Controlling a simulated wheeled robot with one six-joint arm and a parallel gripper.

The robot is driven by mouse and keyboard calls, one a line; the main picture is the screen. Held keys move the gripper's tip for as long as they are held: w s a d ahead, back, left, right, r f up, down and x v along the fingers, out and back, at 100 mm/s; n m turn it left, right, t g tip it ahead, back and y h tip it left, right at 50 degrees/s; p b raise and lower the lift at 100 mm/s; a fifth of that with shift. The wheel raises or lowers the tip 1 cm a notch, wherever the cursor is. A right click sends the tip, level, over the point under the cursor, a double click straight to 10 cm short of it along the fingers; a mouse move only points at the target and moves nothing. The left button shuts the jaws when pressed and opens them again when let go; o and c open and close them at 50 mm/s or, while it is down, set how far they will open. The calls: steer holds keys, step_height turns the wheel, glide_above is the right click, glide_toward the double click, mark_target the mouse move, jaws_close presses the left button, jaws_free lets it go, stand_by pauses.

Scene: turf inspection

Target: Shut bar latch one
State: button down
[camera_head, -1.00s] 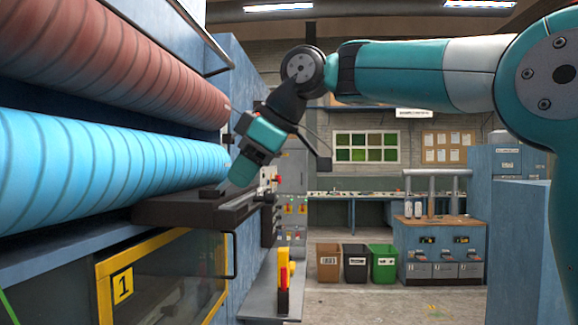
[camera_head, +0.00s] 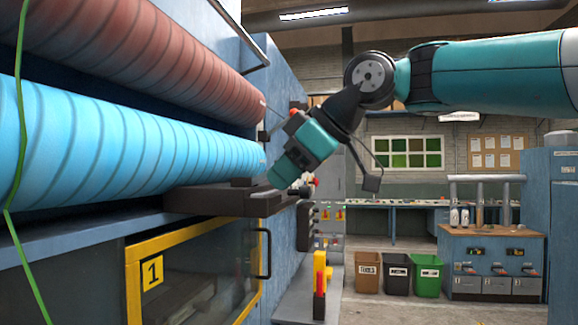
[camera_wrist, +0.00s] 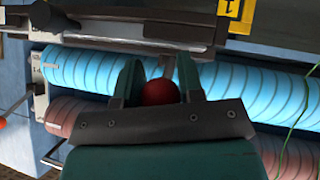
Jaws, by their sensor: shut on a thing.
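My gripper (camera_wrist: 158,80) is shut on a red ball knob (camera_wrist: 160,93), which sits between its two teal fingers in the wrist view. A thin stem runs up from the knob toward a dark latch block (camera_wrist: 160,28). In the head view my gripper (camera_head: 284,178) points down and left at the right end of the dark latch bar (camera_head: 205,201), which lies below the blue roll. The knob is hidden there by the fingers. Below the bar is a yellow-framed window (camera_head: 190,235) with a number 1 label.
A blue turf roll (camera_head: 120,145) and a brown-red roll (camera_head: 150,45) lie close beside and above my gripper. A yellow and red handle (camera_head: 319,275) stands on a shelf below right. Bins (camera_head: 397,275) and a workbench stand farther back, with open floor in front.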

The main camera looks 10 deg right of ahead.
steer(key=shift+f, duration=0.3)
steer(key=c, duration=0.8)
jaws_free()
steer(key=shift+w+a, duration=0.15)
steer(key=shift+o, duration=0.2)
steer(key=shift+r, duration=0.1)
steer(key=shift+d+r, duration=0.2)
steer(key=shift+r, duration=0.05)
steer(key=p+v, duration=0.6)
steer(key=v, duration=1.1)
steer(key=shift+a, duration=0.15)
